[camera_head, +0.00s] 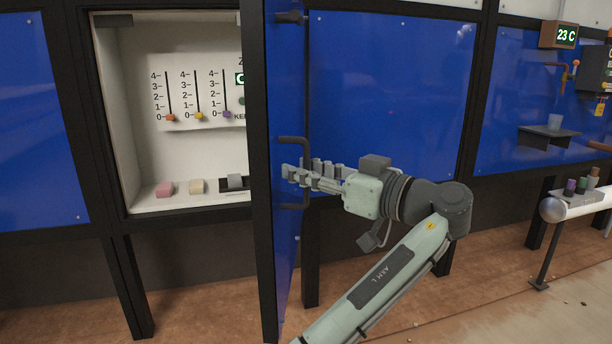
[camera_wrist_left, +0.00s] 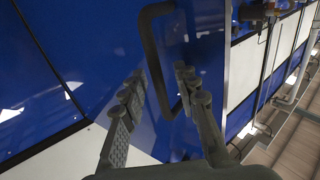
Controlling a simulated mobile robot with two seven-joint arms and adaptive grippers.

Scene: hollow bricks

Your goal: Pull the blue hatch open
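The blue hatch (camera_head: 285,95) stands swung out from its cabinet, seen nearly edge-on in the head view. Its dark frame edge faces me and the white cabinet interior (camera_head: 130,120) is exposed to its left. A dark bar handle (camera_head: 294,140) sits on the hatch's blue face; it also shows in the left wrist view (camera_wrist_left: 153,60). My left gripper (camera_head: 300,175) is at the handle. In the left wrist view its fingers (camera_wrist_left: 160,85) are apart, one on each side of the bar, with visible gaps. My right gripper is not in view.
Inside the cabinet are sliders on a numbered panel (camera_head: 190,90), with a pink block (camera_head: 164,189) and a cream block (camera_head: 197,186) below. Fixed blue panels flank it.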

